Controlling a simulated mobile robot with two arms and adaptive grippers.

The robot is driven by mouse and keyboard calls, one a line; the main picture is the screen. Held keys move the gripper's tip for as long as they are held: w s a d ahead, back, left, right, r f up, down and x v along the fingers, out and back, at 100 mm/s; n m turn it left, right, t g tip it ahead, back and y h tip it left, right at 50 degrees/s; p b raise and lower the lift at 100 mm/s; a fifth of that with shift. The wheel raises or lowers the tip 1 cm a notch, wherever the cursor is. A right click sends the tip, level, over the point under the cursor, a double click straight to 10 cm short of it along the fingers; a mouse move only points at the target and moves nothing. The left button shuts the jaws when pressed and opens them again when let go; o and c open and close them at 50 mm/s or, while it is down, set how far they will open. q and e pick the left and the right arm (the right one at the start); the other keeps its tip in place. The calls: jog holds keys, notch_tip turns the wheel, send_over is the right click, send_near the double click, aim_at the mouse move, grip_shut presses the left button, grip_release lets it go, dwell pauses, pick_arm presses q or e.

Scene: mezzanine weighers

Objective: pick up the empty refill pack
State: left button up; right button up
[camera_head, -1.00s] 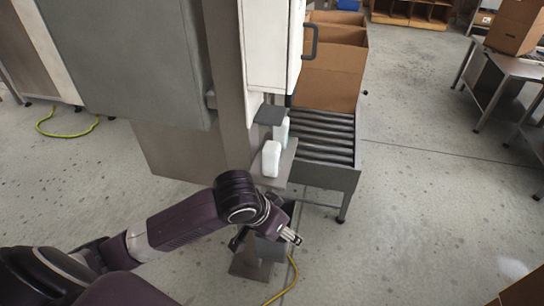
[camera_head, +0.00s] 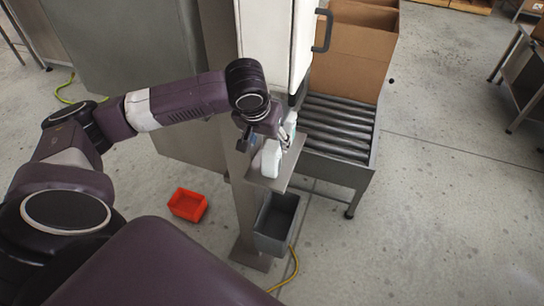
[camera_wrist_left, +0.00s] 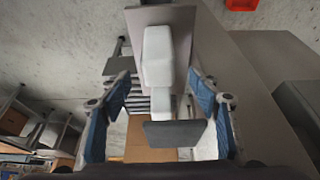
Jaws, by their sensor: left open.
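Two white packs stand on a small metal shelf (camera_head: 278,182) on the machine's column. The nearer white pack (camera_head: 270,158) is also the large one in the left wrist view (camera_wrist_left: 165,55). The farther pack (camera_head: 291,122) is partly hidden by my gripper, and a smaller part of it shows in the wrist view (camera_wrist_left: 160,104). I cannot tell which is empty. My left gripper (camera_head: 272,132) is at the packs, close above the shelf. In the wrist view its blue-padded fingers (camera_wrist_left: 160,95) are apart, with nothing gripped. My right gripper is out of view.
A dark grey plate (camera_wrist_left: 175,133) juts out close by the gripper. The white cabinet (camera_head: 275,45) rises behind. A roller conveyor (camera_head: 340,125) with cardboard boxes (camera_head: 345,65) is at right. Below are a grey bin (camera_head: 275,222) and a red bin (camera_head: 187,205).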

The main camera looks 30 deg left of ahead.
aim_at(271, 147)
pick_arm(q)
jog(key=p+x, duration=0.1)
jog(key=x, duration=0.2)
jog(key=shift+w, duration=0.2)
jog(key=shift+x, duration=1.15)
jog(key=shift+r, duration=0.1)
jog(key=c, duration=1.3)
jog(key=shift+c, duration=0.4)
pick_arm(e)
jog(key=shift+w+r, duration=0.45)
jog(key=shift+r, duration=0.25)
